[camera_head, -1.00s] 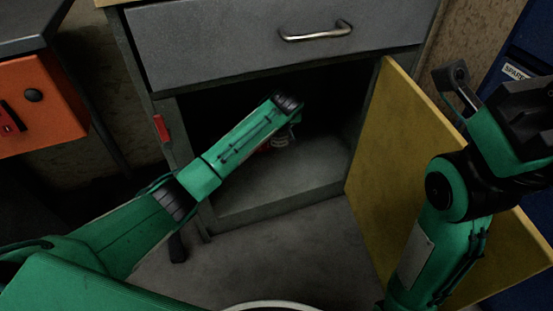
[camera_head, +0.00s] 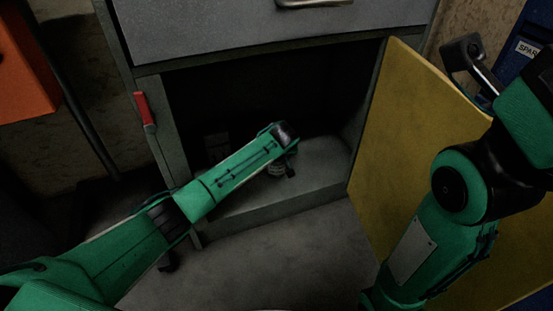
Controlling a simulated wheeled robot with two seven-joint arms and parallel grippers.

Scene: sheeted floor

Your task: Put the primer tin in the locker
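The locker (camera_head: 174,150) is a grey cabinet whose lower compartment stands open and dark inside. Its yellow door (camera_head: 375,165) is swung out to the right. My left arm reaches into the opening, and my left gripper (camera_head: 289,166) is low inside, mostly hidden by its own wrist. A small greyish tin-like thing (camera_head: 275,170), perhaps the primer tin, shows just under the wrist, close above or on the compartment floor. I cannot tell whether the fingers are open or hold it. My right arm stands in front of the door; its gripper is outside the picture.
A closed drawer (camera_head: 240,35) lies above the compartment. A red latch piece (camera_head: 145,108) is on the left frame. A dim pale object (camera_head: 217,146) stands deeper inside on the left. An orange box (camera_head: 22,70) is at the upper left. The compartment floor's right side (camera_head: 325,158) is clear.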

